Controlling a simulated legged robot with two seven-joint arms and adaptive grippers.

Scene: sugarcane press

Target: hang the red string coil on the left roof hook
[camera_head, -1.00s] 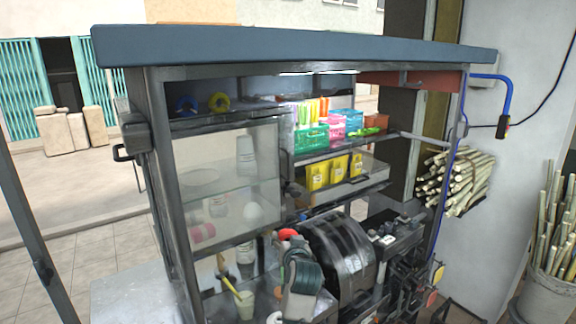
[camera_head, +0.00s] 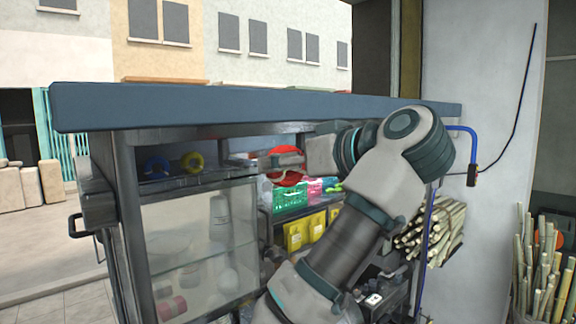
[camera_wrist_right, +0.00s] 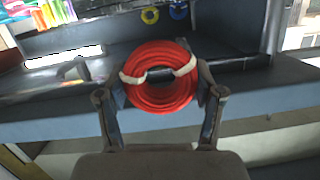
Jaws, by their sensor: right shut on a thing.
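The red string coil (camera_head: 287,180) is a round bundle with a pale tie, just under the roof's front edge. My right gripper (camera_head: 284,160) has it. In the right wrist view the coil (camera_wrist_right: 160,98) sits between the two fingers of my right gripper (camera_wrist_right: 162,78), which are shut on its sides. My right arm covers much of the stall's right half in the head view. The left roof hook cannot be made out in either view. My left gripper is not in view.
The blue roof (camera_head: 250,108) overhangs the stall just above the coil. A glass cabinet (camera_head: 200,235) stands below left. Green crates (camera_head: 290,199) and yellow packs (camera_head: 296,235) lie behind my gripper. Sugarcane bundles are at the right.

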